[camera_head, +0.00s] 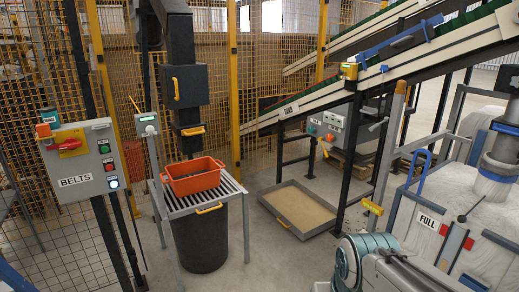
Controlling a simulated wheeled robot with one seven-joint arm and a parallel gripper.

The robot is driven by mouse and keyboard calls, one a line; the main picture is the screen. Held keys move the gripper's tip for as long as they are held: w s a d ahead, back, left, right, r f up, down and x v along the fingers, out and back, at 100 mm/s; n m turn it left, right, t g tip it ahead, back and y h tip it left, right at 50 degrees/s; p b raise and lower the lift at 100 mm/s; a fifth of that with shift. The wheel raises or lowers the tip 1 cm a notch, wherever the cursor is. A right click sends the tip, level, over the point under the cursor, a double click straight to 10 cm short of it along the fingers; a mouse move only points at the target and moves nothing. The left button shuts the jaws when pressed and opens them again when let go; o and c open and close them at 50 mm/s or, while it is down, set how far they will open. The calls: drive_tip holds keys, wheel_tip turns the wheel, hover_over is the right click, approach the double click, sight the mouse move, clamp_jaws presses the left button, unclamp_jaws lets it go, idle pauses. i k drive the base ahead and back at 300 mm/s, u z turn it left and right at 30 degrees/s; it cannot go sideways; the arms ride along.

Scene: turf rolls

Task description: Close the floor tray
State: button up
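The floor tray (272,200) is a shallow grey metal tray on the floor, below the lower conveyor. A tan, grainy layer covers its bottom. A small yellow handle (283,223) is on its near left side. The tray sticks out in front of the black conveyor post (349,165), and most of its inside is visible from above. Part of my arm, grey with teal bands, shows at the bottom right, to the right of and nearer than the tray. My gripper's fingers do not show.
An orange crate (196,185) stands on a slatted rack (235,188) over a dark bin (200,240), left of the tray. A BELTS panel (84,160) stands at left. A white sack marked FULL (425,225) is at right. Floor before the tray is clear.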

sight(300, 210)
drive_tip(key=z, duration=0.05)
drive_tip(key=i, duration=1.85)
drive_tip(key=z, duration=0.3)
drive_tip(key=i, duration=2.2)
drive_tip(key=z, duration=0.25)
